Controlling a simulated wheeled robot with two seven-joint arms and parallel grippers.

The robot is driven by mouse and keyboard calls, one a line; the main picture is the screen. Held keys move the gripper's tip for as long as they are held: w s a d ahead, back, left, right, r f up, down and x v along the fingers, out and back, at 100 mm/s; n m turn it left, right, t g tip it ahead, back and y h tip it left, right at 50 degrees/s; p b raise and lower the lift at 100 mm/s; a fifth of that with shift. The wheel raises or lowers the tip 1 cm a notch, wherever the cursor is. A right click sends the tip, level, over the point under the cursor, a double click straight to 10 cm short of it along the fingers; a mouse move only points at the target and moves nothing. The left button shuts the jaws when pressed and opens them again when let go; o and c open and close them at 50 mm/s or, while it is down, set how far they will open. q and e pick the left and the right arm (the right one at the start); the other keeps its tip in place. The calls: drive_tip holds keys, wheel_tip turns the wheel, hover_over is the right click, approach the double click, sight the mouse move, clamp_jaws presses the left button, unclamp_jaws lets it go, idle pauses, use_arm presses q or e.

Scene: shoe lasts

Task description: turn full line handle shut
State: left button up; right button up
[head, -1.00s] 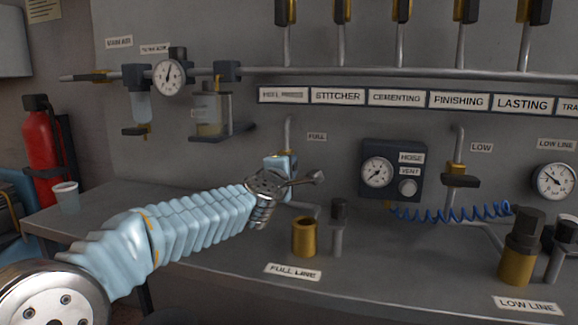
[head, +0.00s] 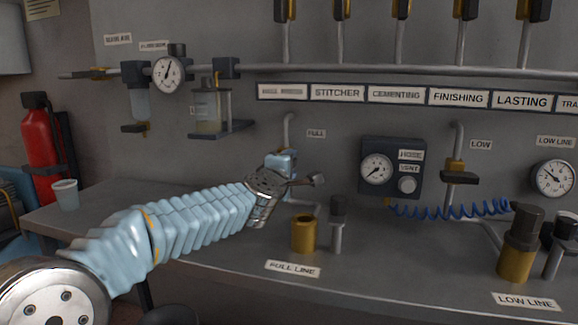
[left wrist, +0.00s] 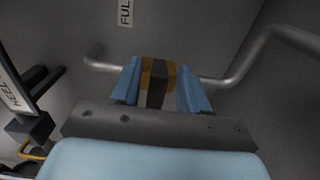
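The full line valve shows in the left wrist view as a brass body (left wrist: 171,80) on a grey pipe, with a dark handle (left wrist: 156,88) in front of it. My left gripper (left wrist: 158,86) has one blue finger on each side of the handle. Brass shows between the handle and the fingers, so they look apart from it. In the head view my left gripper (head: 281,163) is at the pipe beside the FULL label (head: 316,133) and mostly hides the valve. My right gripper is not in view.
The low valve (head: 458,178) with its dark handle is to the right, past a gauge box (head: 393,168) and blue coiled hose (head: 450,211). A brass cup (head: 304,233) and a dark-capped post (head: 338,225) stand below my gripper. The bench front is mostly clear.

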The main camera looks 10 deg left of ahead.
use_arm(q)
drive_tip(key=s, duration=1.3)
drive_tip(key=shift+s+a+b, duration=0.25)
drive_tip(key=shift+s+b, duration=0.15)
drive_tip(key=shift+b, duration=0.05)
